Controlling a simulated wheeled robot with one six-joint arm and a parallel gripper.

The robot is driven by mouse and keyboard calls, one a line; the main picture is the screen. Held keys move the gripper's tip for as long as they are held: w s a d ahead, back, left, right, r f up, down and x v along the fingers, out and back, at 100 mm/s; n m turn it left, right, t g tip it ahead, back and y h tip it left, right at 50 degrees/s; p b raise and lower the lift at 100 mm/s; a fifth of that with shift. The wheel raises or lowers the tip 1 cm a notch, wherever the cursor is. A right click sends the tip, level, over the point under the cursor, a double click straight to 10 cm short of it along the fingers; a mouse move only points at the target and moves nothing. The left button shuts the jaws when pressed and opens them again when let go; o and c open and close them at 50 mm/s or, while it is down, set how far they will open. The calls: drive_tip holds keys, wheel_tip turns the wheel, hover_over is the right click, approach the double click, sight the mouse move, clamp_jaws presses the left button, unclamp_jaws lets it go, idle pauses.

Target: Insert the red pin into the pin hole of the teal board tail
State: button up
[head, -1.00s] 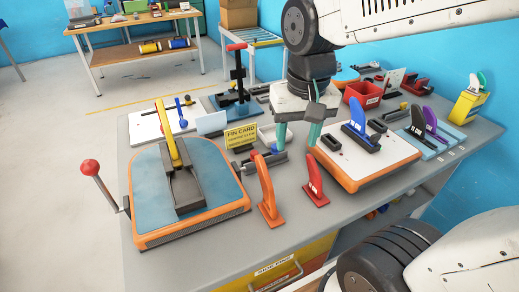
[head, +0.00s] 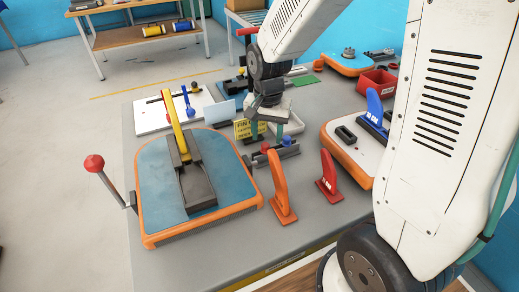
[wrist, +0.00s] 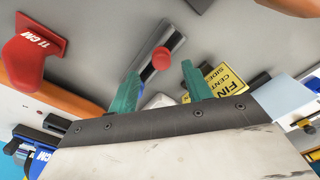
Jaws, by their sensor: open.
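In the wrist view the red pin (wrist: 161,58) shows its round red head beside a grey bar-shaped holder. In the head view it is a small dark red spot (head: 265,147) on that holder. My gripper (head: 266,134) is open and empty above it. In the wrist view its two teal fingers (wrist: 158,78) are spread either side of the pin's head, apart from it. The board with the blue-teal deck and orange rim (head: 150,185) lies at the left, with a grey block and a yellow fin on it. I cannot make out its pin hole.
An orange fin (head: 280,190) and a red fin (head: 329,180) stand upright at the table's front. A yellow card (head: 243,129) stands close beside my gripper. A red-knobbed lever (head: 95,164) rises at the left edge. A red bin (head: 376,82) is behind at right.

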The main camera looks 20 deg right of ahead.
sight(265, 144)
wheel_tip(265, 144, down, 3)
drive_tip(key=shift+a+f, duration=0.1)
drive_tip(key=shift+a, duration=0.05)
drive_tip(key=c, duration=1)
drive_tip(key=shift+c, duration=0.2)
